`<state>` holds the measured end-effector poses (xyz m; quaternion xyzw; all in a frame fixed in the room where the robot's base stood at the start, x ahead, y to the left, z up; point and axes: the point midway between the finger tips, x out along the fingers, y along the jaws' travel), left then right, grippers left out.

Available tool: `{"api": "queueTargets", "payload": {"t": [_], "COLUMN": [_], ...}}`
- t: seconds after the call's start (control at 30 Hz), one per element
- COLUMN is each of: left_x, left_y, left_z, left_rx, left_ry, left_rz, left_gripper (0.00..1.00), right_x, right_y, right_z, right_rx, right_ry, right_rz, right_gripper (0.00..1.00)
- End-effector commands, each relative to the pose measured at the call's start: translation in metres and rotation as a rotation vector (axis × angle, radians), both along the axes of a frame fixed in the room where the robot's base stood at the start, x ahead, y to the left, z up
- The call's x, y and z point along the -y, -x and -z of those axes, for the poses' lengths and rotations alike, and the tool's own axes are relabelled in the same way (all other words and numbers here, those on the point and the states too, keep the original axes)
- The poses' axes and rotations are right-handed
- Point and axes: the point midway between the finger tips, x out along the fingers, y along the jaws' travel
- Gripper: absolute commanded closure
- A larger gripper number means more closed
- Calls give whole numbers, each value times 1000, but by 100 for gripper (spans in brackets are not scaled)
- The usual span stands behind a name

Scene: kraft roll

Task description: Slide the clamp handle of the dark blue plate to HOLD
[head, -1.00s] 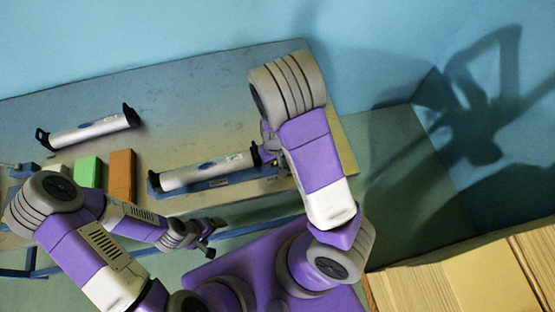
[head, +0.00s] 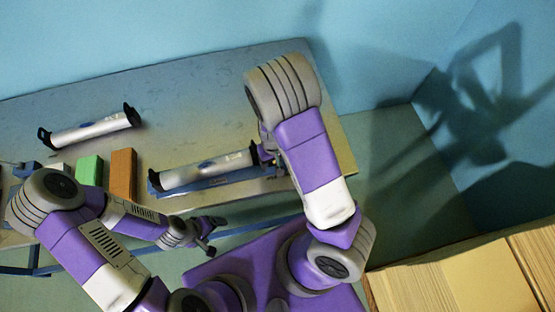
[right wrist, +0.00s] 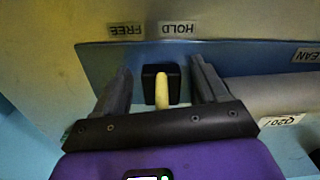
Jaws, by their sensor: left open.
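The dark blue plate (head: 232,181) lies near the table's front edge with a silver roll (head: 205,171) on it; in the right wrist view the plate (right wrist: 225,58) fills the middle. The pale yellow clamp handle (right wrist: 162,92) stands at a black block (right wrist: 160,75), closer to the HOLD label (right wrist: 178,28) than to the FREE label (right wrist: 127,30). My right gripper (right wrist: 164,84) is open, with one finger on each side of the handle and gaps showing. My right arm hides the handle in the head view. My left gripper (head: 211,233) is open and empty in front of the table.
A second silver roll (head: 92,130) lies at the back left of the table (head: 200,110). Green (head: 90,170) and orange (head: 123,174) blocks stand left of the plate. Stacked boards (head: 450,280) lie at the lower right. The table's back middle is clear.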

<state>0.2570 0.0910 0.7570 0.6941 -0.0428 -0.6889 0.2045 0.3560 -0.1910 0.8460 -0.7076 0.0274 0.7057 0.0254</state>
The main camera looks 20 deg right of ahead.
Motion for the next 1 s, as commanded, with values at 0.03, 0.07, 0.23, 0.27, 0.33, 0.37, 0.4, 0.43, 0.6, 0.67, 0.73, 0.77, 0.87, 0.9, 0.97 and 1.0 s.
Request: {"api": "queueTargets", "payload": {"t": [0.03,0.07,0.23,0.27,0.33,0.37,0.4,0.43,0.6,0.67,0.73,0.77,0.87,0.9,0.97,1.0], "left_x": [0,0,0,0,0,0,0,0,0,0,0,0,0,0,0,1], "left_y": [0,0,0,0,0,0,0,0,0,0,0,0,0,0,0,0], "left_z": [1,1,1,1,1,0,0,-1,-11,-16,-23,-26,-37,-41,-48,-52], "left_rx": [0,0,0,0,0,0,0,0,0,0,0,0,0,0,0,0], "left_ry": [0,0,0,0,0,0,0,0,0,0,0,0,0,0,0,0], "left_rz": [0,0,0,0,0,0,0,0,0,0,0,0,0,0,0,0], "left_gripper": [14,14,14,14,14,14,14,14,14,14,14,14,14,14,14,14], "right_x": [-22,-22,-21,-21,-21,-21,-21,-21,-19,-18,-16,-15,-12,-11,-9,-7], "right_y": [-4,-4,-4,-4,-4,-4,-4,-4,-4,-4,-4,-4,-4,-4,-4,-3], "right_z": [0,0,0,0,0,0,-1,-2,-12,-18,-25,-28,-40,-45,-51,-56], "right_rx": [8,8,7,7,7,7,7,7,8,9,9,10,9,10,10,10], "right_ry": [-22,-22,-22,-22,-22,-22,-22,-22,-22,-22,-22,-21,-20,-19,-19,-18], "right_rz": [-49,-49,-48,-48,-48,-48,-48,-47,-44,-42,-40,-39,-36,-34,-31,-30], "right_gripper": [20,20,20,20,20,20,20,20,20,20,20,20,20,20,20,20]}}
